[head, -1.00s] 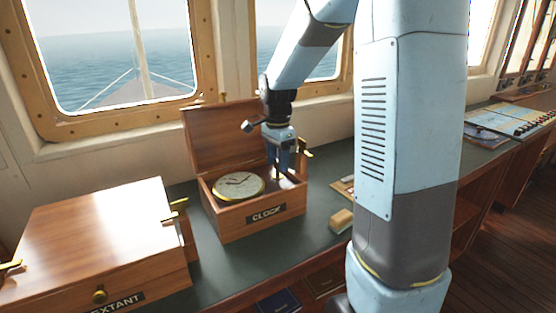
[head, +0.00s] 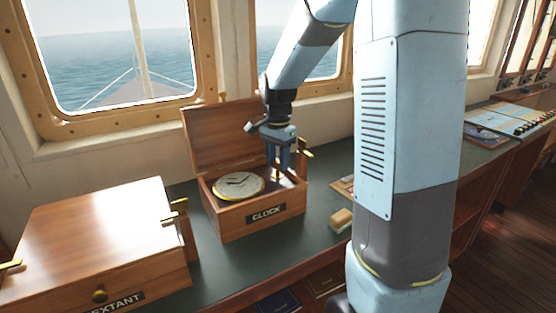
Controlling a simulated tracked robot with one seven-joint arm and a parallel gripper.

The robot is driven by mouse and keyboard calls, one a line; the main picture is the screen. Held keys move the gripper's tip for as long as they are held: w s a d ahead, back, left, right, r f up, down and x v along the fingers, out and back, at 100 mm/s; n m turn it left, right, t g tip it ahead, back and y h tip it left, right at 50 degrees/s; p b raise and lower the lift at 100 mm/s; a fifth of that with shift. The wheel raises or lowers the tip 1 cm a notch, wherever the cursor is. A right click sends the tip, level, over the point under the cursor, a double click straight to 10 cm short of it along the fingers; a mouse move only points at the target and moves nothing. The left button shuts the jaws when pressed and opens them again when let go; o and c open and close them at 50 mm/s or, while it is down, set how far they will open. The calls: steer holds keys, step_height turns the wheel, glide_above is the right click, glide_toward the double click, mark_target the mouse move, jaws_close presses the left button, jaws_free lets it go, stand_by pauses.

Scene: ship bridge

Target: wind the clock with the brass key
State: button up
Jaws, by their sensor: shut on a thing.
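The clock (head: 239,186) lies face up with a pale dial and brass rim, inside an open wooden box (head: 231,222) with a CLOCK label on its front. The box's lid (head: 228,137) stands raised at the back. My gripper (head: 279,172) points down into the right part of the box, beside the clock. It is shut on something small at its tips. The brass key cannot be made out clearly; the fingers and the small scale hide it.
A closed wooden sextant box (head: 88,238) stands at the left on the dark green counter (head: 318,205). A small tan block (head: 341,220) lies to the right of the clock box. Windows rise behind the counter.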

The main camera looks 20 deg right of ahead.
steer(key=n, duration=0.4)
steer(key=shift+r+n, duration=0.1)
steer(key=shift+n, duration=0.2)
steer(key=n, duration=0.4)
steer(key=shift+n, duration=0.3)
steer(key=n, duration=0.4)
steer(key=shift+w+n, duration=0.1)
steer(key=shift+n, duration=0.2)
steer(key=n, duration=1.2)
steer(key=shift+n, duration=0.3)
steer(key=n, duration=0.3)
steer(key=shift+n, duration=2.4)
